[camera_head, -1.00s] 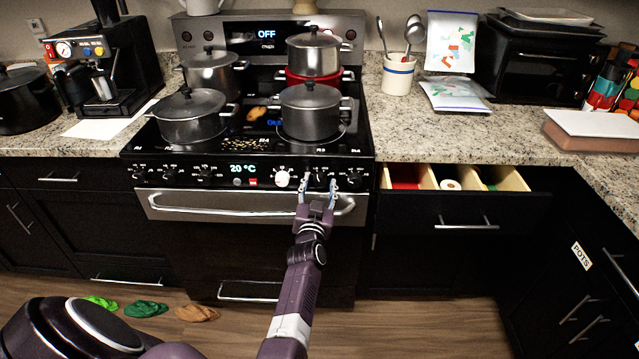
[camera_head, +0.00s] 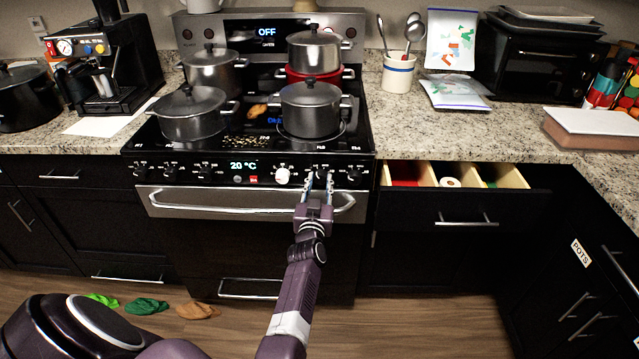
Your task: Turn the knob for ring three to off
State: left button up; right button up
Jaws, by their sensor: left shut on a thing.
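The stove's front panel (camera_head: 220,172) carries a row of black knobs and one white knob (camera_head: 282,175). My left gripper (camera_head: 317,182) is at the panel, just right of the white knob. Its fingers are closed on a black knob (camera_head: 321,173), which they partly hide. Another black knob (camera_head: 354,175) is free to the right of the gripper. The knob labels and pointer marks are too small to read. My right gripper is not in view.
Several pots, one a dark pot (camera_head: 310,112), stand on the black cooktop. The oven handle (camera_head: 200,208) runs just below the knobs. An open drawer (camera_head: 460,178) juts out at the right. Green and brown items (camera_head: 147,306) lie on the floor.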

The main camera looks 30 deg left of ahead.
pick_arm(q)
jog(key=n, duration=0.2)
jog(key=shift+f+n, duration=0.15)
jog(key=shift+n, duration=0.15)
jog(key=n+b, duration=0.1)
jog(key=n, duration=0.2)
jog(key=shift+n, duration=0.8)
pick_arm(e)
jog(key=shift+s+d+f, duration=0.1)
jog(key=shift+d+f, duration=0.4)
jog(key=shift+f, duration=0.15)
pick_arm(q)
jog(key=o, duration=1.2)
jog(key=shift+w, duration=0.1)
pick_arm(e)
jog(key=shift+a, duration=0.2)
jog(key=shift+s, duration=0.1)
